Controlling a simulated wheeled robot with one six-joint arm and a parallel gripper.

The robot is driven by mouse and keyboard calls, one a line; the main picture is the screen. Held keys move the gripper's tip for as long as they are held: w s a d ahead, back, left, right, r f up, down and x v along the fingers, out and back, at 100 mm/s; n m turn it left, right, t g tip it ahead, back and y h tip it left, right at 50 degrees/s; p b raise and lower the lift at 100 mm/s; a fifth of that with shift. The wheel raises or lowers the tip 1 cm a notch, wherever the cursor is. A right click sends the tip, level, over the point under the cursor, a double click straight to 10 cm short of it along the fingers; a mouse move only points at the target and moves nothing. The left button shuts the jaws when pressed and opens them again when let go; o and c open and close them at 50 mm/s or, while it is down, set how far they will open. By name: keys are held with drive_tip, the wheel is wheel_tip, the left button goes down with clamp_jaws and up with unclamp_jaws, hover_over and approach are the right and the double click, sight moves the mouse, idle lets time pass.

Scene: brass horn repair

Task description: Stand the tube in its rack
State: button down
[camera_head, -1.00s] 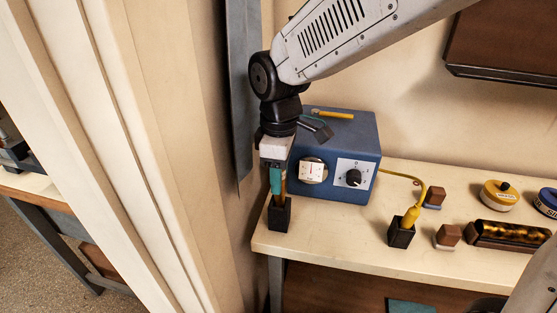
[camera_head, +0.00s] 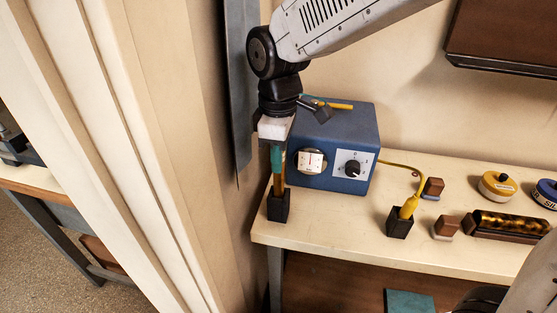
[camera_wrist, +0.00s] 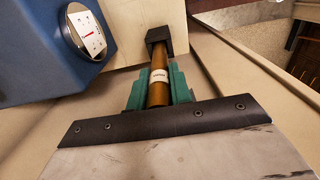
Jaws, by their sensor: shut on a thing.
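The tube (camera_wrist: 158,78) is a brown-gold cylinder with a white label band. In the wrist view it lies between the green fingers of my gripper (camera_wrist: 160,90), which is shut on it. Its far end meets a small black square block, the rack (camera_wrist: 167,40). In the head view the tube (camera_head: 277,185) hangs upright below my gripper (camera_head: 277,165), and its lower end is at the top of the rack (camera_head: 278,206) at the bench's left end. The lower end is hidden by the rack, so its depth inside cannot be told.
A blue box (camera_head: 335,145) with a dial and knob stands just behind and right of the rack. A yellow probe sits in a second black block (camera_head: 399,223). Brown blocks, a dark roll (camera_head: 507,226) and tins lie farther right. A wall panel stands close on the left.

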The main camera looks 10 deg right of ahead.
wheel_tip(320, 180, up, 8)
idle(1.0)
